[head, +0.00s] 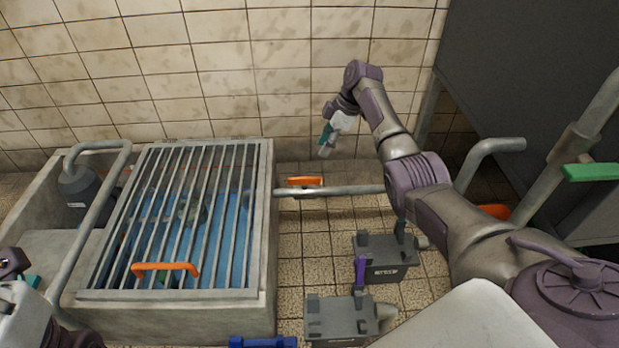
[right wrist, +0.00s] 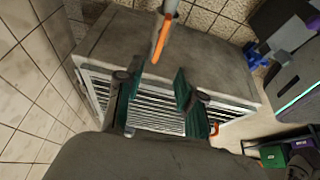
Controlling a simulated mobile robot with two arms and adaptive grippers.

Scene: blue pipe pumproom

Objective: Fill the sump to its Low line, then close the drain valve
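The concrete sump (head: 170,316) stands at left in the head view. Blue water (head: 236,235) shows under its barred grate (head: 262,165); I cannot make out a Low line. A pipe (head: 340,190) leaves its right wall and carries an orange lever (head: 305,181), which lies along the pipe. My right gripper (head: 326,145) is above and right of this lever, apart from it. In the right wrist view, its teal fingers (right wrist: 160,95) are spread and empty, with the orange lever (right wrist: 161,40) beyond them. My left gripper (head: 22,282) is partly cut off at the lower left.
The grate has an orange handle (head: 165,267). A grey pump (head: 80,186) and a bent pipe (head: 92,225) are at left. Two grey boxes (head: 385,257) (head: 335,318) stand on the tiled floor. A green lever (head: 590,172) is at right. The tiled wall is behind.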

